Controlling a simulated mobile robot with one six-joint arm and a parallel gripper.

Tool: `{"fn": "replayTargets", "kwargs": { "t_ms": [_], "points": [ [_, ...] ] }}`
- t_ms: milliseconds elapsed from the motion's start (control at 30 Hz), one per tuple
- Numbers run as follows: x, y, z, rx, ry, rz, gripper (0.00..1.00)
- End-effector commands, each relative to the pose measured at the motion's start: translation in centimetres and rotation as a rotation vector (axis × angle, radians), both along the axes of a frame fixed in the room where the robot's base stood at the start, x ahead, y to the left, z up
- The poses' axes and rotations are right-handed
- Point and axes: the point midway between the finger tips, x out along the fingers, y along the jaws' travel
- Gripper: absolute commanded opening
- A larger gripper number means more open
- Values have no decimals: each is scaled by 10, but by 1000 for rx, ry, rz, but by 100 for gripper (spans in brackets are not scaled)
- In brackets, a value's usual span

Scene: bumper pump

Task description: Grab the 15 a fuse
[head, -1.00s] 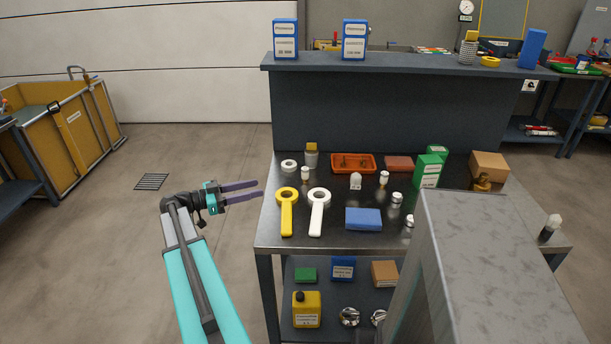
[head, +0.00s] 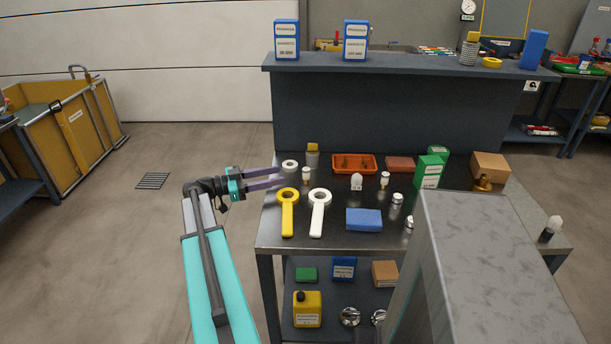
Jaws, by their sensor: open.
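I cannot make out a 15 A fuse by any readable label. An orange tray (head: 374,171) on the dark bench top holds a few small dark items too small to identify. Several small bulb-like pieces stand on the bench, including one with a white top (head: 306,174) and another (head: 356,181). My gripper (head: 281,177) is open and empty, its two purple fingers pointing right over the bench's left edge. The fingertips appear close to a white ring (head: 290,165); their height above the bench is hard to judge.
A yellow magnifier-shaped tool (head: 287,214), a white one (head: 318,214) and a blue block (head: 364,220) lie at the front. A raised shelf (head: 400,65) runs behind.

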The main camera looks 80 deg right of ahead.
Motion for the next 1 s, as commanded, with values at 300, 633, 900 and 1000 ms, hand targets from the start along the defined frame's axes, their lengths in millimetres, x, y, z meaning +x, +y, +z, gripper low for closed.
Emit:
{"fn": "replayTargets", "kwargs": {
  "t_ms": [300, 633, 900, 1000],
  "points": [
    [-41, -20, 1, 0, 1, -1, 42],
    [-58, -29, -1, 1, 0, 2, 42],
    [-58, -29, -1, 1, 0, 3, 42],
    [-62, -31, 0, 1, 0, 2, 42]
  ]
}}
